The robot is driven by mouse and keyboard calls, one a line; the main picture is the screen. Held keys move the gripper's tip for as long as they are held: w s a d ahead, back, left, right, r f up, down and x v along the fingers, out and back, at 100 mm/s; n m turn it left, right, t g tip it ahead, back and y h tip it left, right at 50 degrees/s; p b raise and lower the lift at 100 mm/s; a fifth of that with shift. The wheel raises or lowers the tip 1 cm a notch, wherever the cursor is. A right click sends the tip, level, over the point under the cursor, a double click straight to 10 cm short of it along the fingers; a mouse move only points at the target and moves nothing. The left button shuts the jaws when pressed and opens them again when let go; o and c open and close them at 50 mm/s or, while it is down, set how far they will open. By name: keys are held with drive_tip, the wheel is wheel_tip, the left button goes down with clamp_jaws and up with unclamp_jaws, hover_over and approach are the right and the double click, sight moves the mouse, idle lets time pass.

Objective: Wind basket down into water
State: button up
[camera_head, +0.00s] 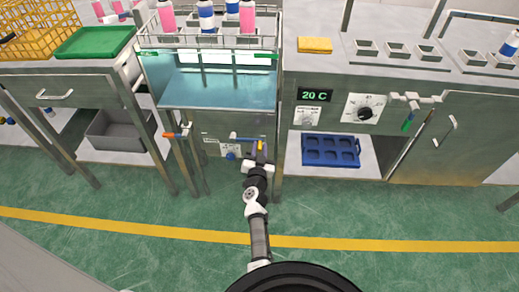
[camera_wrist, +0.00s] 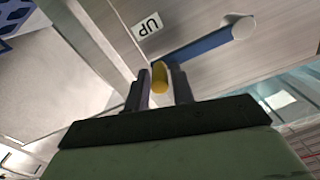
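The wire basket (camera_head: 187,43) holds pink and blue-and-white cans (camera_head: 206,17) and hangs above the teal water (camera_head: 215,90) of the steel tank in the head view. A blue crank arm (camera_head: 246,138) is on the tank's front, pointing right from its hub. It also shows in the wrist view (camera_wrist: 200,46), beside a label reading UP. The crank's yellow handle (camera_wrist: 159,78) is between the two fingers of my gripper (camera_wrist: 161,92), which look closed against its sides. In the head view my gripper (camera_head: 260,158) is at the crank's right end.
An orange-handled valve (camera_head: 171,135) sticks out left of the crank. A blue tray (camera_head: 331,150) lies on the shelf to the right, below a 20 C display (camera_head: 314,95) and a dial (camera_head: 364,113). A green-handled tap (camera_head: 408,122) is farther right. The floor in front is clear.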

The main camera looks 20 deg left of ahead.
clamp_jaws()
drive_tip(key=shift+r, duration=0.1)
